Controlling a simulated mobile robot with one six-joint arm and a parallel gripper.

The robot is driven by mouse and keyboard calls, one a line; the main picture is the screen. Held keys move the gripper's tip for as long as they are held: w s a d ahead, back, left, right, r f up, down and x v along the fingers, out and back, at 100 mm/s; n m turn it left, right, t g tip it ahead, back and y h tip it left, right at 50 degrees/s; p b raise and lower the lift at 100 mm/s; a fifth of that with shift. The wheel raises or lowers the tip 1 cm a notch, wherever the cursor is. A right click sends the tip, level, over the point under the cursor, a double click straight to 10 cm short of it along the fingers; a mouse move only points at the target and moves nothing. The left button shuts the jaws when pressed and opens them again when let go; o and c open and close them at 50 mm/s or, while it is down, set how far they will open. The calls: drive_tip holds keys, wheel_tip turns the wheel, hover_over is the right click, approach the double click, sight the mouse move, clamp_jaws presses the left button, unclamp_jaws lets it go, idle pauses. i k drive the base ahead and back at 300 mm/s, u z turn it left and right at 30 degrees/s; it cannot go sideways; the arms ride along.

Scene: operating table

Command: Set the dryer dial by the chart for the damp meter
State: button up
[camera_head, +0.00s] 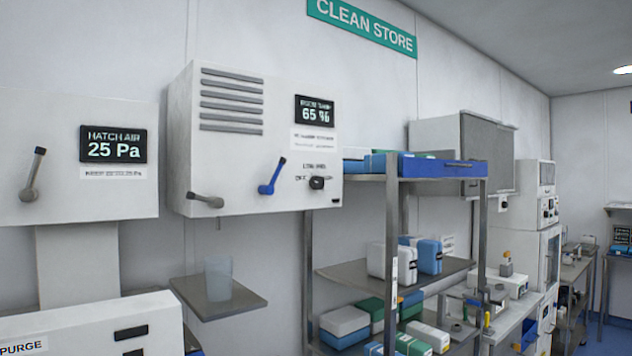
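A white wall unit with grey vent slats (231,100) stands left of centre, and I take it as the dryer. Its dark display (315,110) reads 65 %; the small heading above is too blurred to read surely. A white printed label (312,139) sits under the display, its lines illegible. Below it is a small black dial (317,183) with tiny markings around it; I cannot tell its setting. A blue lever (272,176) tilts up to the right, left of the dial. A grey lever (206,200) sits at the lower left. My gripper is not in view.
A hatch panel (60,185) at left shows 25 Pa and has its own lever (32,175). A clear cup (218,278) stands on a small wall shelf (215,303) below the unit. A rack (480,250) with boxes stands close on the right.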

sight(317, 183)
drive_tip(key=u, duration=0.55)
drive_tip(key=i, duration=1)
drive_tip(key=z, duration=0.6)
